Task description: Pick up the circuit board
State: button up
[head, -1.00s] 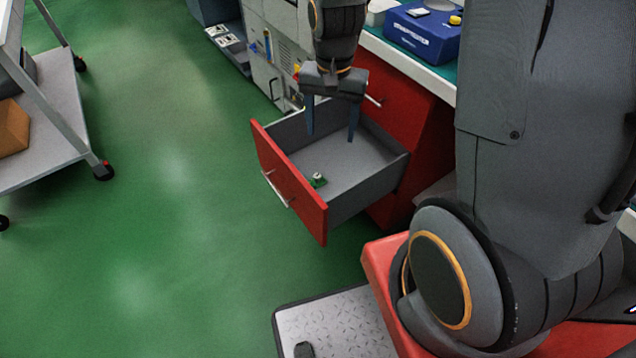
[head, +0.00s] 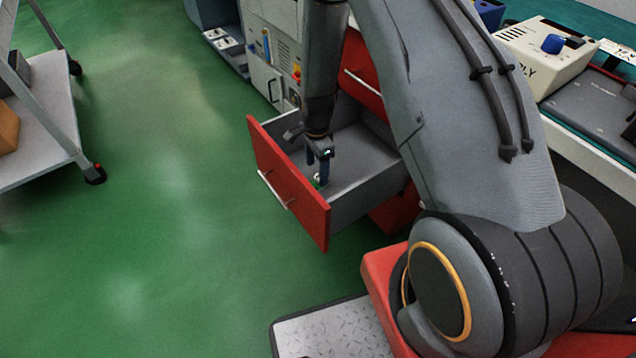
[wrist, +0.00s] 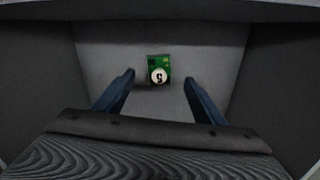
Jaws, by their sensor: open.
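The circuit board (wrist: 158,62) is a small green board with a round white part marked with a dark character. It lies on the grey floor of the open red drawer (head: 292,190), near the drawer's front. In the head view only a sliver of the board (head: 316,181) shows, mostly hidden by my gripper (head: 319,180). In the wrist view my gripper (wrist: 158,82) is open, with one blue finger on each side of the board's line. The board sits centred between the fingers and slightly beyond their tips, and no contact shows.
A shelf cart (head: 50,125) stands at the far left. The green floor left of the drawer is clear.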

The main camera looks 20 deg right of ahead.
aim_at(318, 176)
jog(key=f, duration=0.5)
jog(key=shift+d, duration=0.2)
jog(key=c, duration=1.3)
